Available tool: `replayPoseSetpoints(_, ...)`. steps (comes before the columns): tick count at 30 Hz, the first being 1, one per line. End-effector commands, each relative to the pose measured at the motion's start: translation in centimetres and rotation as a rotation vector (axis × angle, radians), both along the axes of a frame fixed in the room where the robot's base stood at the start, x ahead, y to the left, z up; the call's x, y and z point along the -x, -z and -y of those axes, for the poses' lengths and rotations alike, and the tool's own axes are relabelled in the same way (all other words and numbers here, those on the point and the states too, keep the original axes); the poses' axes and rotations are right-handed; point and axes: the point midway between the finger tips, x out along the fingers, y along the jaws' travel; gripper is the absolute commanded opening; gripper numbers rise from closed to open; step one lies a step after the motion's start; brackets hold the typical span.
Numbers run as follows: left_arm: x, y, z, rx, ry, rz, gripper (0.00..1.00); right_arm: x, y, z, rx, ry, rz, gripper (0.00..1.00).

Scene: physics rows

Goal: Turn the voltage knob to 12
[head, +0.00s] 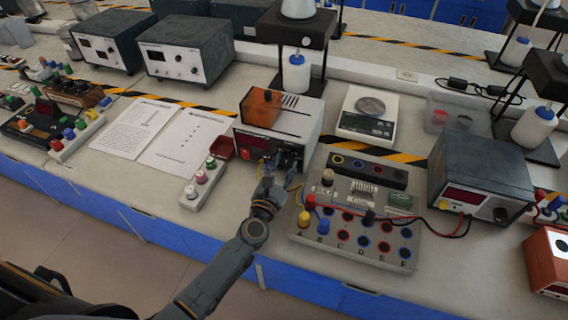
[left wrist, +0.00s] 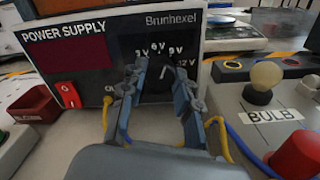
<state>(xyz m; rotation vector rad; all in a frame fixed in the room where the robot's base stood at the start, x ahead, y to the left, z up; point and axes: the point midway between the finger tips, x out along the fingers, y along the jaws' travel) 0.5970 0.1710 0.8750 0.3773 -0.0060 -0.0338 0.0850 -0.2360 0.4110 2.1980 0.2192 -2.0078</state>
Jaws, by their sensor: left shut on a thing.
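The power supply (head: 285,117) is a white box with an orange patch on top, standing mid-bench. The left wrist view shows its dark front panel (left wrist: 75,52) with the words POWER SUPPLY and a red switch (left wrist: 68,94). The black voltage knob (left wrist: 156,86) sits under an arc of labels, 3 V, 6 V, 9 V and 12 V. My left gripper (head: 277,166) is at the panel, its two fingers shut on the knob from both sides. A small white mark shows at the knob's upper right; its exact setting is unclear. The fingers partly hide the knob.
A circuit board (head: 345,243) with coloured sockets, a bulb (left wrist: 267,76) and cables stands close on the right. A small terminal block (head: 201,183) and a red box (head: 221,147) are on the left. Yellow wires (left wrist: 222,140) run beside the fingers. A scale (head: 368,113) stands behind.

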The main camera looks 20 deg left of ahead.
Motion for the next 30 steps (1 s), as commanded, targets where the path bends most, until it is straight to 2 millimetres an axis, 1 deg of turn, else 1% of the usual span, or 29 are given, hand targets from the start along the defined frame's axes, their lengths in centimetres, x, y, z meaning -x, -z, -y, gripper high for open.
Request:
replayPoseSetpoints(18,0.0,-0.2,0.0,-0.587,0.000,0.020,0.00,-0.2,-1.5,-0.1,-0.001,-0.001,0.003,0.67)
replayPoseSetpoints(24,0.0,-0.2,-0.1,-0.759,0.000,0.026,0.00,-0.2,-2.0,-0.1,-0.001,-0.001,0.003,0.67)
replayPoseSetpoints(30,0.0,-0.2,-0.1,-0.895,-0.001,0.031,0.00,-0.2,-2.3,-0.1,-0.002,-0.001,0.003,0.67)
